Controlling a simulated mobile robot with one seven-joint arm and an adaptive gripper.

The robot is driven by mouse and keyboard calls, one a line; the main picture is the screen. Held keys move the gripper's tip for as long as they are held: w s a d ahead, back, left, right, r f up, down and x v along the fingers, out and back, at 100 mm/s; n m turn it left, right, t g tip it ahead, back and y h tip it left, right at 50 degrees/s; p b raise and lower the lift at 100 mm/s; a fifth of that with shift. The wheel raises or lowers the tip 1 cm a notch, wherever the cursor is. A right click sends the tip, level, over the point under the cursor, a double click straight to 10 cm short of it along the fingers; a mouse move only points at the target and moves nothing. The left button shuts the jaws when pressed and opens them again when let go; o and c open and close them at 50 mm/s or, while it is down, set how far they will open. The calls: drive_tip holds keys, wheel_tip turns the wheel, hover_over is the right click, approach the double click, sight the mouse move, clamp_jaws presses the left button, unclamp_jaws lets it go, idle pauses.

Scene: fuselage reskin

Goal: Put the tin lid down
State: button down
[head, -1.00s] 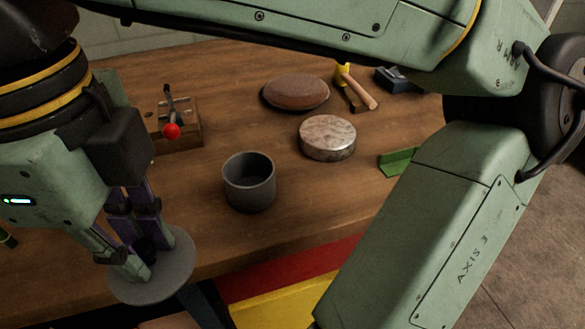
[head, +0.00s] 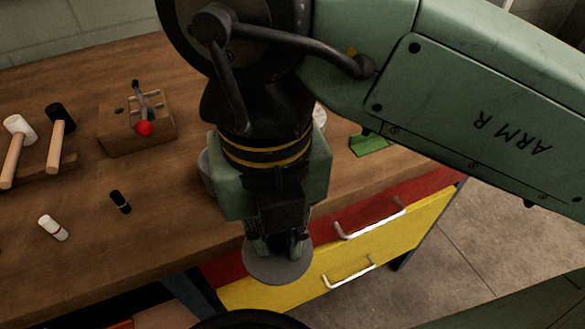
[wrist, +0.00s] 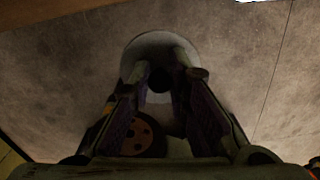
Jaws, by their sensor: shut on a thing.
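My gripper (head: 277,246) points down and is shut on the tin lid (head: 278,268), a thin flat grey disc. The lid is held roughly level in front of the bench's front edge, over the drawer side. In the wrist view the lid (wrist: 160,43) shows beyond the two fingers, with the floor behind it. A grey pot (head: 207,172) on the bench is mostly hidden behind my gripper; only its left side shows.
The wooden bench (head: 80,215) carries a lever block with a red knob (head: 144,128), two mallets (head: 57,135), a black marker (head: 120,202), a white marker (head: 53,228) and a green bracket (head: 372,144). Red and yellow drawers (head: 395,250) with handles are below. The bench's left front is fairly clear.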

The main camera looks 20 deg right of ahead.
drive_tip(key=shift+d+f, duration=0.1)
drive_tip(key=shift+d, duration=0.15)
drive_tip(key=w+d, duration=0.2)
drive_tip(key=w, duration=0.2)
drive_tip(key=w+d+f, duration=0.1)
drive_tip(key=w+d, duration=0.1)
drive_tip(key=w, duration=0.3)
drive_tip(key=w+d+b, duration=0.1)
drive_tip(key=w+d, duration=0.1)
drive_tip(key=w, duration=0.2)
drive_tip(key=shift+w+d+f, duration=0.15)
drive_tip(key=shift+d+f, duration=0.05)
drive_tip(key=shift+d, duration=0.2)
drive_tip(key=shift+w+d+f+b, duration=0.1)
drive_tip(key=shift+w+f+b, duration=0.1)
drive_tip(key=shift+f+b, duration=0.5)
drive_tip(key=shift+w+d+f+b, duration=0.15)
drive_tip(key=shift+f+b, duration=0.15)
drive_tip(key=shift+f, duration=0.8)
drive_tip(key=shift+f, duration=0.25)
drive_tip(key=c, duration=1.5)
unclamp_jaws()
drive_tip(key=shift+c, duration=0.2)
drive_tip(key=shift+r, duration=0.2)
wheel_tip(320, 180, up, 12)
drive_tip(key=p, duration=0.8)
